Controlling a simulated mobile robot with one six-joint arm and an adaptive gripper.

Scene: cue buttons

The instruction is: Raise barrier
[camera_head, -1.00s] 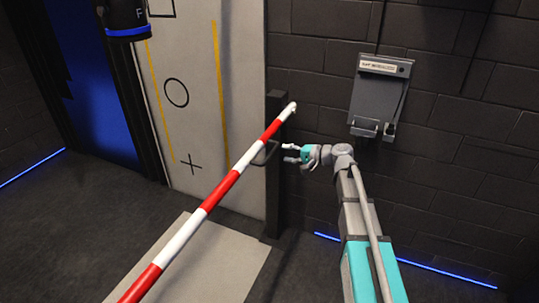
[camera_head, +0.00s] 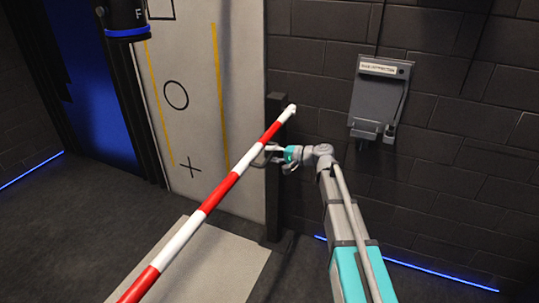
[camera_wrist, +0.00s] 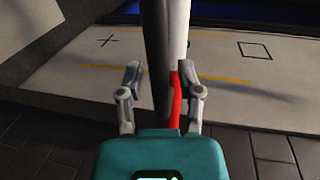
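The barrier (camera_head: 225,187) is a red and white striped pole that slopes from the lower left up to a dark post (camera_head: 273,215). Its dark handle, near the post, is largely hidden by my gripper (camera_head: 268,156) in the head view. My gripper is beside the pole's upper part, its fingers pointing left at the handle area. In the wrist view my gripper (camera_wrist: 165,85) has its fingers apart. A grey bar (camera_wrist: 156,55) and the red and white pole (camera_wrist: 178,90) show between them. I cannot tell whether either finger touches them.
A grey wall box (camera_head: 378,95) with a label hangs on the dark brick wall at right. Behind the barrier is a pale panel (camera_head: 195,60) with shapes and yellow lines. A pale floor slab (camera_head: 225,265) lies beneath. A dark cylinder (camera_head: 120,15) is at upper left.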

